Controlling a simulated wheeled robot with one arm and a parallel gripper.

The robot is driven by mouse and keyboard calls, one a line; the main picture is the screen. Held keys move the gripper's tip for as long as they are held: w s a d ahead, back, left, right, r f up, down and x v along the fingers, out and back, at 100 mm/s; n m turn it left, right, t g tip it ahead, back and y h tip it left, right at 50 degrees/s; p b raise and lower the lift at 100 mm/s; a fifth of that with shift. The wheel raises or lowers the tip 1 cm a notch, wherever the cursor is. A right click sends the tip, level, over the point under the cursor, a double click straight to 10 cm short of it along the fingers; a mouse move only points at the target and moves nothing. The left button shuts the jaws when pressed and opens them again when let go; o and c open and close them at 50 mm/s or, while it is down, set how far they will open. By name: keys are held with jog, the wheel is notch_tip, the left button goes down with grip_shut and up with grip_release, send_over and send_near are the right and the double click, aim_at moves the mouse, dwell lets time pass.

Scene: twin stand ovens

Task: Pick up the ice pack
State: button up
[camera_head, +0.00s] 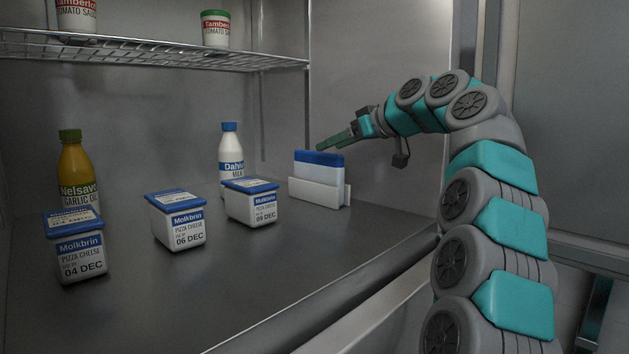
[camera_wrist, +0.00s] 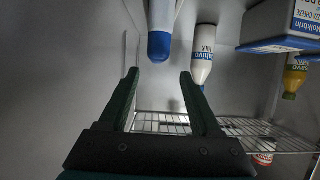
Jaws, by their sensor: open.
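The ice pack (camera_head: 320,158) is a flat slab with a blue upper part, standing upright in a white holder (camera_head: 318,194) on the shelf floor near the right wall. My gripper (camera_head: 320,147) reaches in from the right, its green fingers tilted down near the top edge of the pack. In the wrist view, which is upside down, the ice pack's blue end (camera_wrist: 159,45) appears edge-on, lined up between the two fingertips (camera_wrist: 158,76). The fingers are open with nothing between them. They look slightly apart from the pack; contact is not visible.
A milk bottle (camera_head: 231,155) stands left of the holder. Cheese tubs (camera_head: 252,205) (camera_head: 178,221) (camera_head: 78,248) and a garlic oil bottle (camera_head: 75,172) stand farther left. A wire rack (camera_head: 150,50) with tomato sauce is above. The front floor is clear.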

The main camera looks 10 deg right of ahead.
aim_at(322, 168)
jog(key=x, duration=0.5)
jog(key=shift+w+d+f, duration=0.1)
jog(key=shift+w, duration=0.15)
grip_shut()
dwell(1.2)
